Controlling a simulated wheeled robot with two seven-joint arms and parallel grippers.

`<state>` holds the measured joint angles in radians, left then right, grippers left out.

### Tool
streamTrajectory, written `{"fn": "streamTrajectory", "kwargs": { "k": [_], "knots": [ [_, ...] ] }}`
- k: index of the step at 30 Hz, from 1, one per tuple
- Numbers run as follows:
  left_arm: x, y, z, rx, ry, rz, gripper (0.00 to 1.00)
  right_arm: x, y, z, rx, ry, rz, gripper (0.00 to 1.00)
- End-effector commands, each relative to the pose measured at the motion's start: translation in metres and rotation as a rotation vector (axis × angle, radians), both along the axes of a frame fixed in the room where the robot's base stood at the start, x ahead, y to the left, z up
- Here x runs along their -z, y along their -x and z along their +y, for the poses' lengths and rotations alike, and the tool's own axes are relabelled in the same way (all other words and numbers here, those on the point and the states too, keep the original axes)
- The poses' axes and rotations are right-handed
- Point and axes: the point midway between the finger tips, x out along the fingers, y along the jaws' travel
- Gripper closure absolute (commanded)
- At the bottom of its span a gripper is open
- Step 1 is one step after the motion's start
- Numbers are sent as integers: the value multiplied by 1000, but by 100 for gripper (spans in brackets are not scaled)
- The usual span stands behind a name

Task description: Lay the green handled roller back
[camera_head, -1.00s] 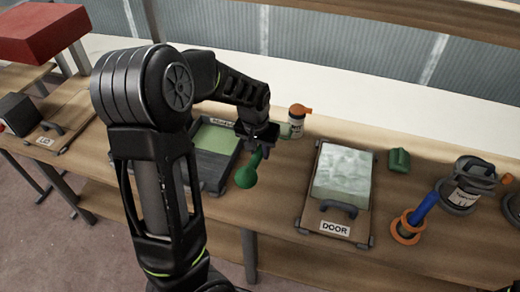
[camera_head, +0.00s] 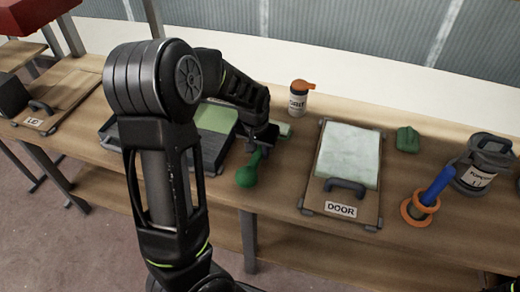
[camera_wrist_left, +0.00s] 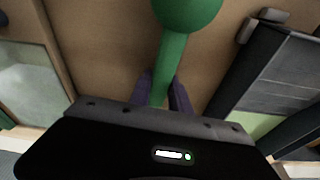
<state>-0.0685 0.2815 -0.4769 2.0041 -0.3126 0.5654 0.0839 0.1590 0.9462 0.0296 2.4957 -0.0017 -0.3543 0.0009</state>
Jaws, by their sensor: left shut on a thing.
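The green handled roller has a bulbous green handle (camera_head: 248,171) and a pale green roller end (camera_head: 284,130). My left gripper (camera_head: 262,143) is shut on the handle's neck, just right of the black paint tray (camera_head: 222,158) with its green floor. In the left wrist view the green handle (camera_wrist_left: 170,55) runs between the two fingers (camera_wrist_left: 163,92), its round end away from the palm. The tray (camera_wrist_left: 262,75) lies to the right there. My left arm hides part of the tray in the head view. Whether the roller touches the bench is unclear. My right gripper is not in view.
A bottle with an orange cap (camera_head: 298,98) stands behind the roller. Right of it are the DOOR panel (camera_head: 312,190), a green block (camera_head: 407,139), a blue-handled tool with orange rings (camera_head: 430,190) and a lidded can (camera_head: 484,165). Bare bench (camera_head: 285,172) lies between tray and panel.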

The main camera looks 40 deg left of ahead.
Motion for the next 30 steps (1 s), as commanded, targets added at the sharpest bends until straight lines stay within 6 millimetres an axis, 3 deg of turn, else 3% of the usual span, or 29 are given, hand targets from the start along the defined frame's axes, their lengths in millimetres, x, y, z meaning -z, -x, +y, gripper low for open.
{"fn": "streamTrajectory", "kwargs": {
  "k": [4, 5, 13, 23, 30],
  "knots": [
    [-1, 0, 0, 0, 0, -1, 100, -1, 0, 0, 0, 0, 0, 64],
    [-1, 0, 0, 0, 0, -1, 74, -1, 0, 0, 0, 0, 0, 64],
    [-1, 0, 0, 0, 0, 0, 52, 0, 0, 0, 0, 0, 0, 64],
    [-3, 0, 0, 0, 0, 0, 51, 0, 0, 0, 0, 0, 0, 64],
    [-31, 5, -2, -1, 1, -5, 51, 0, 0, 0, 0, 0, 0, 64]
  ]
}}
